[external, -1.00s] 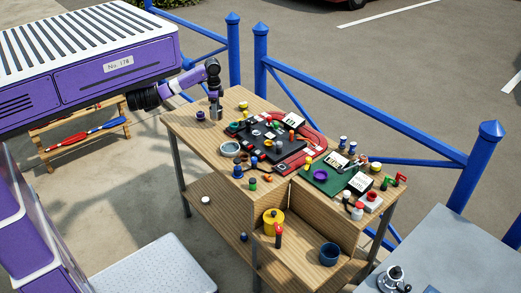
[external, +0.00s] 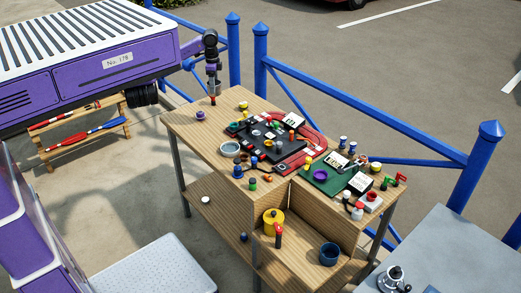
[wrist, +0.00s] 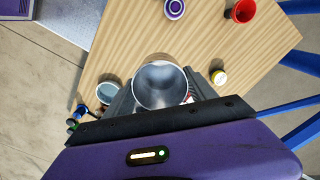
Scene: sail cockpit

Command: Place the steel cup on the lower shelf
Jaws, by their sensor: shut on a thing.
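My gripper (external: 213,83) is above the far left corner of the wooden table, shut on the steel cup (wrist: 160,86). In the wrist view I look down into the cup's round open mouth, between the fingers. In the external view the cup (external: 214,88) is small and hangs clear above the tabletop. The lower shelf (external: 222,215) is the wooden board under the tabletop.
The tabletop (external: 185,122) holds a purple cup (external: 200,115), a red cup (wrist: 240,11), a yellow item (external: 243,105), a grey bowl (external: 230,149) and a black tray crowded with parts. Blue railings (external: 370,120) stand behind. The shelf's left middle is mostly clear.

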